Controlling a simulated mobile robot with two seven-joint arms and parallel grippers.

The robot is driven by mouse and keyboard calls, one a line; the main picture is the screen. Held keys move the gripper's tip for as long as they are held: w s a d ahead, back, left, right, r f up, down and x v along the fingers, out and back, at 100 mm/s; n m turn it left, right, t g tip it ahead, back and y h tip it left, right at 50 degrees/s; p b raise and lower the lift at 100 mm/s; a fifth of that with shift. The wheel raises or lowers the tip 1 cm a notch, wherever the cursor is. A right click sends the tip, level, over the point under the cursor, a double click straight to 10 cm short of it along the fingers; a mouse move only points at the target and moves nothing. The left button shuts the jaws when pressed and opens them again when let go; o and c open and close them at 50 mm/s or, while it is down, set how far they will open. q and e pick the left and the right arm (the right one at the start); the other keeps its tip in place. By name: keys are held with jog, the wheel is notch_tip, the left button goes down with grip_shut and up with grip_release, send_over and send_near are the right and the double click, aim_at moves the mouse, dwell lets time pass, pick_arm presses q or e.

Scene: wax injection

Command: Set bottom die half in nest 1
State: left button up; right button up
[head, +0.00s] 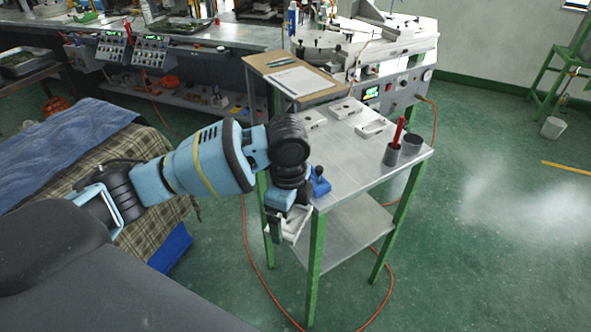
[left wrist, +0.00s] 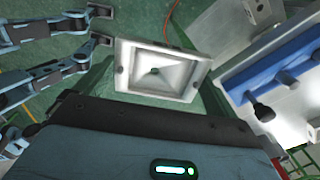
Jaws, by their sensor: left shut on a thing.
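My left gripper (head: 288,222) is shut on a white die half (head: 296,218) and holds it tilted beside the near left corner of the metal-topped table. In the left wrist view the die half (left wrist: 180,53) shows its pale frame and a sloped, hollow face with a dark spot in the middle. I cannot tell which place is nest 1. My right gripper cannot be made out.
The green-legged table (head: 345,176) has a lower shelf. A blue fixture (head: 320,183) with a knob sits at its near left corner, close to my gripper. Grey cups (head: 392,154) stand at the right. A clipboard (head: 300,82) and a machine (head: 400,88) are behind. An orange hose (head: 246,240) crosses the floor.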

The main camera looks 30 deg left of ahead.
pick_arm(q)
jog(key=s+f+n, duration=1)
jog(key=f+n, duration=0.1)
jog(key=n, duration=0.6)
jog(key=shift+s+f+n, duration=0.3)
jog(key=shift+f+n, duration=0.1)
jog(key=shift+w+d, duration=0.1)
jog(key=shift+d, duration=0.1)
